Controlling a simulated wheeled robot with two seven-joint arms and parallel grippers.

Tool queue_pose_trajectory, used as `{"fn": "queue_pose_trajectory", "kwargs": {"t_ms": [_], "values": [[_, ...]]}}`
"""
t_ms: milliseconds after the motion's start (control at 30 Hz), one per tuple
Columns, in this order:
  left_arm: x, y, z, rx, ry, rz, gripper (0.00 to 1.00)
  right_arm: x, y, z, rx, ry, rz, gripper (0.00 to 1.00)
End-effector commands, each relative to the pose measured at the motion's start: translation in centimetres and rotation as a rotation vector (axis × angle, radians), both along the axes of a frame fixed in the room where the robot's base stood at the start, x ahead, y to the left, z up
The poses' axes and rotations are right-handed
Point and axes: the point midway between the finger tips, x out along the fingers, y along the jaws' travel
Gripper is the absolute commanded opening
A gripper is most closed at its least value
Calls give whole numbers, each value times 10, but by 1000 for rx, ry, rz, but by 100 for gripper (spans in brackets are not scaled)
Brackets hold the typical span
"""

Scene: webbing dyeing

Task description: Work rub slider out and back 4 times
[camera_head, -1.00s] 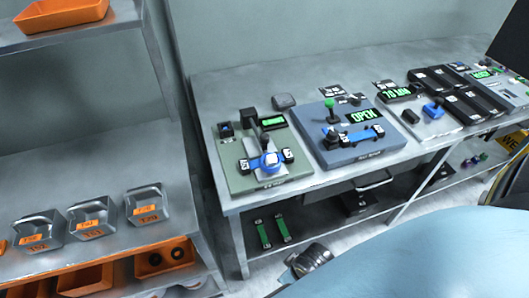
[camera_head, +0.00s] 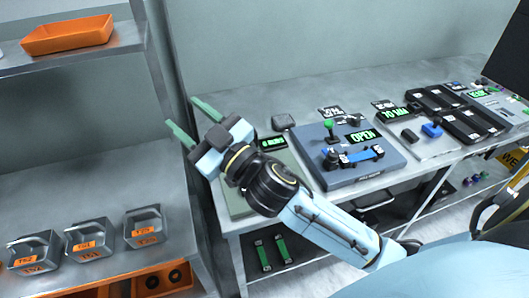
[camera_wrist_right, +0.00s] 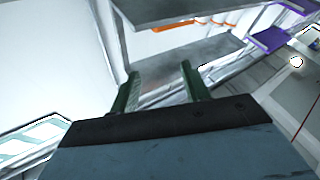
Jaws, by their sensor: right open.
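The rub device is a green-grey base (camera_head: 232,200) on the left end of the bench. My right arm covers most of it, so its slider and blue knob are hidden. A small display with green figures (camera_head: 272,142) shows at its back edge; it seems to read 0 rubs. My right gripper (camera_head: 181,111) is open and empty, raised in front of the device with its two green fingers pointing to the upper left. The right wrist view shows the same two fingers (camera_wrist_right: 159,88) apart with nothing between them. My left gripper is not in view.
A blue-grey device (camera_head: 352,180) with a display reading OPEN stands just right on the bench. Black trays (camera_head: 470,122) lie farther right. A shelf rack at left holds an orange tray (camera_head: 68,36) and several grey tagged containers (camera_head: 146,226). A dark grey block (camera_head: 284,121) sits behind.

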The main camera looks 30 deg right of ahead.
Motion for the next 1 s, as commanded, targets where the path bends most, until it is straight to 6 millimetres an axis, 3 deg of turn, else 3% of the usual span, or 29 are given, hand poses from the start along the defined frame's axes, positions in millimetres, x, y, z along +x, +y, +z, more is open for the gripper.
{"fn": "queue_pose_trajectory", "kwargs": {"t_ms": [33, 100, 200, 333, 467, 567, 700, 900, 1000], "values": [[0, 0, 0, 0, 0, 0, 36, 0, 19, 22, -45, -108, 95, 46], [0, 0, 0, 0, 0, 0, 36, -8, 46, 42, -115, -234, 247, 46], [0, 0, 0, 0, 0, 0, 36, -23, 81, 52, -258, -362, 474, 46], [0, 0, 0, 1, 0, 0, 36, -41, 108, 35, -506, -423, 762, 46], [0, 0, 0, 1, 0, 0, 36, -44, 105, -3, -814, -347, 1005, 46], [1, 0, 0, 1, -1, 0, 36, -35, 77, -35, -1071, -191, 1133, 46], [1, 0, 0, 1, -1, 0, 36, -12, 4, -65, -1409, 155, 1189, 46], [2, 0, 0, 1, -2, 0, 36, 9, -106, -59, -1690, 670, 1073, 46], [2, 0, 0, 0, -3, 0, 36, 11, -140, -50, -1743, 840, 1005, 46]]}}
